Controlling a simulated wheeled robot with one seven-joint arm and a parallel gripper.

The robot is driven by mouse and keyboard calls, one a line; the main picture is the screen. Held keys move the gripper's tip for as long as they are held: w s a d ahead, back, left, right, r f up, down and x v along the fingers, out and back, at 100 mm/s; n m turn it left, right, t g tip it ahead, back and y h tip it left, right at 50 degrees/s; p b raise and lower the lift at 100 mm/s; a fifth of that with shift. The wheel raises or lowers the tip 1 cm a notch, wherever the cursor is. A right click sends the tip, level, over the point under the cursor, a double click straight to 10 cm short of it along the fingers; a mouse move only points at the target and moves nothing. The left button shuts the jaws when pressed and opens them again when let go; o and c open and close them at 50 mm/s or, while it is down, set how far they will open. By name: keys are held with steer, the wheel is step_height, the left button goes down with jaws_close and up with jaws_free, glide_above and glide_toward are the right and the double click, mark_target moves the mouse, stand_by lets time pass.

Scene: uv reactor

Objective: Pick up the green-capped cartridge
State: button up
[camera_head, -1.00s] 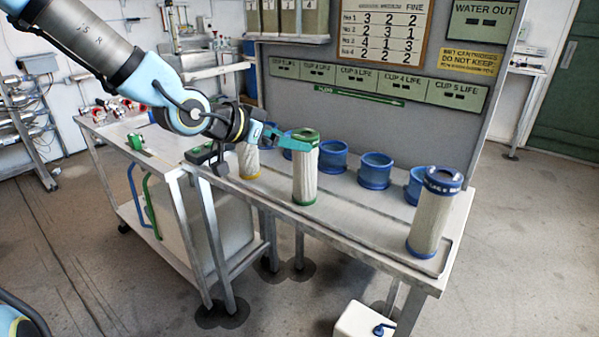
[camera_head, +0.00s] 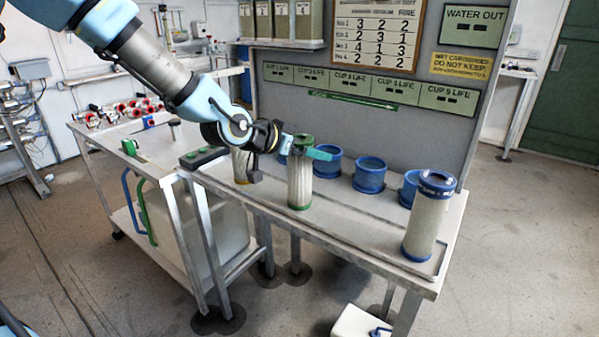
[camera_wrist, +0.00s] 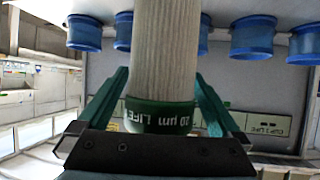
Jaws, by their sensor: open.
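The green-capped cartridge (camera_head: 299,184) stands upright on the metal bench, a pale pleated body with a green base ring. My gripper (camera_head: 313,152) is at the height of its green cap, and the arm reaches in from the upper left. In the wrist view the cartridge body (camera_wrist: 165,45) appears upside down, with its green cap (camera_wrist: 160,116) between my two teal fingers (camera_wrist: 160,85). The fingers are open, one on each side of the cap.
A yellow-based cartridge (camera_head: 241,165) stands just left, partly behind my gripper. A blue-capped cartridge (camera_head: 427,217) stands at the bench's right end. Several blue cups (camera_head: 369,176) line the back of the bench below a panel (camera_head: 395,87).

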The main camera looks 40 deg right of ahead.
jaws_close()
stand_by(0.8)
